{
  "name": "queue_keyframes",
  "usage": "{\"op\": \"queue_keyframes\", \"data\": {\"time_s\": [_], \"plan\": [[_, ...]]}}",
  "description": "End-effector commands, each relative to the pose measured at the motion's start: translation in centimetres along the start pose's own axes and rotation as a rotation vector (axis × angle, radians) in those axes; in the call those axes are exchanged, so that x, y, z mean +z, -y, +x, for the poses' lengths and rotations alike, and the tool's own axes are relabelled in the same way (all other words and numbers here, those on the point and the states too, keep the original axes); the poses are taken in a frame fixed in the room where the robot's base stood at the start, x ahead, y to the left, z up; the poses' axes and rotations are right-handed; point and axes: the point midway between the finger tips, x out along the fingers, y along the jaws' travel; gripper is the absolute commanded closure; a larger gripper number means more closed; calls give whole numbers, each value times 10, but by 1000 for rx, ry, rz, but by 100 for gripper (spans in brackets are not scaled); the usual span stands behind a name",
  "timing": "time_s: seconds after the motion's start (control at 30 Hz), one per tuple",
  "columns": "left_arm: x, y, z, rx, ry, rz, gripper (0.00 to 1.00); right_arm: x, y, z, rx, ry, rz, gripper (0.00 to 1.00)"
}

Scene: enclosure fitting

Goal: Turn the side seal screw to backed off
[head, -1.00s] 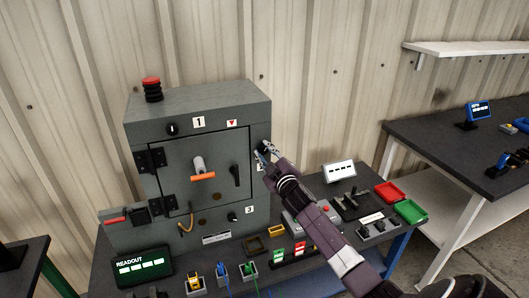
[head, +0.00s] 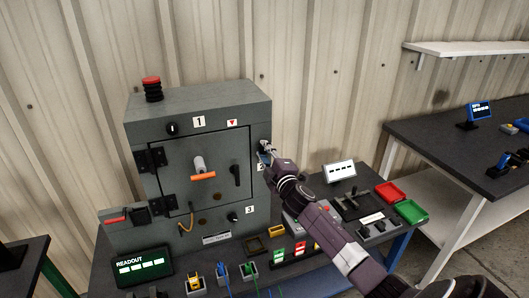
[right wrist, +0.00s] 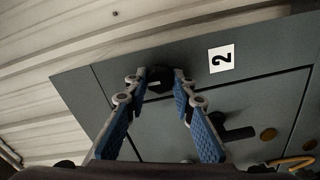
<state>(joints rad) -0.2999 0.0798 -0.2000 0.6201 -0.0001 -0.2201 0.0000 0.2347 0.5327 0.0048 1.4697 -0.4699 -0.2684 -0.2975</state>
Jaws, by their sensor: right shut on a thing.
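The grey enclosure (head: 195,110) stands on the bench with its front door shut. The side seal screw is a dark round knob (right wrist: 159,80) on the enclosure's right side, near the label "2" (right wrist: 222,59). My right gripper (head: 266,150) reaches that side from the lower right. In the right wrist view its blue-padded fingers (right wrist: 160,74) are on both sides of the knob and shut on it. In the head view the fingers largely hide the knob. The screw's turn mark cannot be read clearly. My left gripper is not in view.
A red button (head: 152,84) stands on top of the enclosure. A readout (head: 143,264), small connectors, a control panel, a red tray (head: 388,192) and a green tray (head: 411,211) share the bench. The corrugated wall is behind. Another bench (head: 450,140) stands to the right.

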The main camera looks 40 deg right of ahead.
Motion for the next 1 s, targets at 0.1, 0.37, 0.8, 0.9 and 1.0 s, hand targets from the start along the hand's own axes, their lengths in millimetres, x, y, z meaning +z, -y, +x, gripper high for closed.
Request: {"op": "queue_keyframes", "data": {"time_s": [0.1,0.37,0.8,0.9,1.0], "plan": [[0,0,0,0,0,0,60,0,1,0,-2,1,0,100],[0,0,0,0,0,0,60,0,1,0,-2,1,1,66],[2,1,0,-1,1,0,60,0,1,-5,-1,0,2,59],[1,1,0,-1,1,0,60,1,2,-16,-2,1,1,59],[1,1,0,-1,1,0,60,0,2,-33,-3,-1,1,59]]}}
